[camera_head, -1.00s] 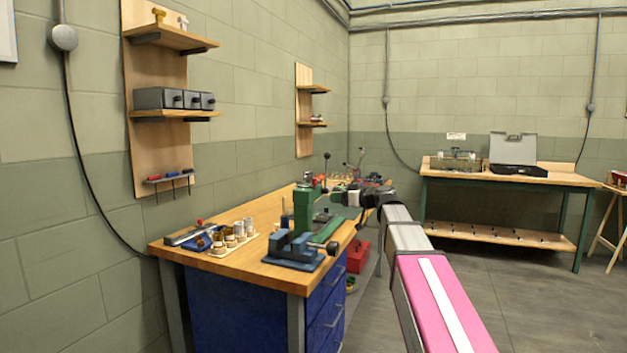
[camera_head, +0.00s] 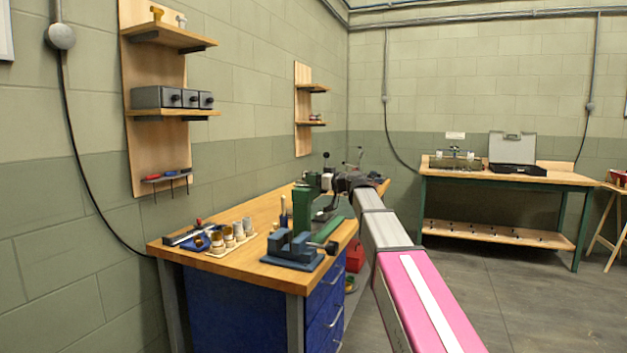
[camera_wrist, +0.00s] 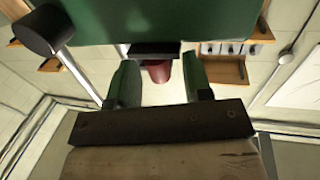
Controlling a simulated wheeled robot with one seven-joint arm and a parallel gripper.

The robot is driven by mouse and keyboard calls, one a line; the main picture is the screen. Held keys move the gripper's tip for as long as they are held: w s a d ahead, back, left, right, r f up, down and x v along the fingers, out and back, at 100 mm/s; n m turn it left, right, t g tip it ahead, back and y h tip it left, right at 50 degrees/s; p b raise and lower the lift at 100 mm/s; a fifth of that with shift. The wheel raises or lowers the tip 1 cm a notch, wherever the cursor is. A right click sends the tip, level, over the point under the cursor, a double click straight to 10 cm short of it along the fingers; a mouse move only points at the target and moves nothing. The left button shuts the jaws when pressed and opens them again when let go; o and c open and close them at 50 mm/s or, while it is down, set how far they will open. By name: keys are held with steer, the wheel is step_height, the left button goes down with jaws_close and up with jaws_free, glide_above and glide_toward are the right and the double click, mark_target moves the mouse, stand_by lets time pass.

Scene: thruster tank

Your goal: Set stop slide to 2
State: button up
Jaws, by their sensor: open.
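The green press-like device (camera_head: 304,208) stands upright on the wooden bench, and my gripper (camera_head: 331,182) is close to the right of its top. My gripper is open, and nothing shows held in it. I cannot tell for certain which part is the stop slide, and no number marks are readable. Contact between my gripper and the device cannot be made out.
A blue vise (camera_head: 293,248) sits at the front of the bench (camera_head: 250,262). A tray of small pots (camera_head: 232,238) lies to its left. Wall shelves (camera_head: 165,115) rise behind the bench. The floor (camera_head: 500,300) to the right is clear.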

steer(key=shift+w+a, duration=0.15)
steer(key=shift+a, duration=0.15)
jaws_close()
steer(key=shift+v, duration=0.9)
jaws_free()
steer(key=shift+w+d, duration=0.1)
steer(key=shift+w, duration=0.1)
steer(key=v, duration=1)
steer(key=shift+s+d, duration=0.2)
steer(key=shift+d, duration=0.1)
